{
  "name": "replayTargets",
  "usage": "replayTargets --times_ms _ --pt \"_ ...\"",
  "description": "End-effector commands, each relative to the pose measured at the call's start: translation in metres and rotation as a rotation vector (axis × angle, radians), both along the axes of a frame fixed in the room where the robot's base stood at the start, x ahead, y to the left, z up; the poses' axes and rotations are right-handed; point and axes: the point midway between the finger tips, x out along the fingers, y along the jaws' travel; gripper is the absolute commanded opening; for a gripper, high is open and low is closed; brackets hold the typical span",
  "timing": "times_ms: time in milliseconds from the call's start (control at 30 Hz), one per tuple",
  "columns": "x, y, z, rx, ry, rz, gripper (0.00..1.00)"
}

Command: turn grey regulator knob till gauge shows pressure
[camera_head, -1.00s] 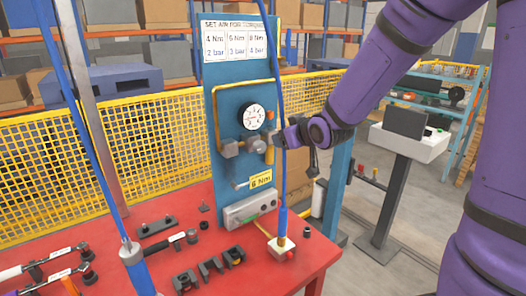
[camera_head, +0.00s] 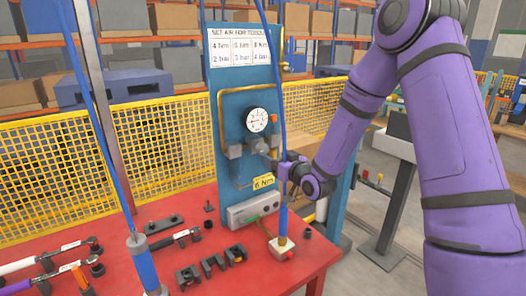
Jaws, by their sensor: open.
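The white round gauge (camera_head: 257,120) is on the blue upright panel (camera_head: 231,110); its needle is too small to read. Just below it is the grey regulator knob (camera_head: 259,146), with a grey block to its left. My gripper (camera_head: 284,171) is open, in front of the panel's right edge, lower than the knob and to its right. It looks apart from the knob, with nothing seen in it. The fingertips are small and partly crossed by the blue hose (camera_head: 282,80).
A yellow "6 Nm" tag (camera_head: 263,182) hangs close left of my gripper. A torque and pressure chart (camera_head: 239,44) tops the panel. Tools and black holders (camera_head: 212,264) lie on the red table (camera_head: 180,205). A yellow mesh fence (camera_head: 150,140) stands behind.

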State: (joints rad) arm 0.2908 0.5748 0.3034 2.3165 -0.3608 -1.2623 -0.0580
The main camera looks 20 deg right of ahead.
Motion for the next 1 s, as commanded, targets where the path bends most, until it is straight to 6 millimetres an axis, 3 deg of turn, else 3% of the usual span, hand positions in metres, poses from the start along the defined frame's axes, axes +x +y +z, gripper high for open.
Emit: replayTargets --times_ms 200,433,900,1000 --pt "0.038 0.013 0.0 0.0 -0.001 0.002 0.69" --pt "0.068 0.022 0.0 -0.001 0.0 0.0 0.69" --pt "0.08 0.026 0.0 -0.002 0.002 0.001 0.69" --pt "0.08 0.026 0.0 -0.001 0.001 0.0 0.49"
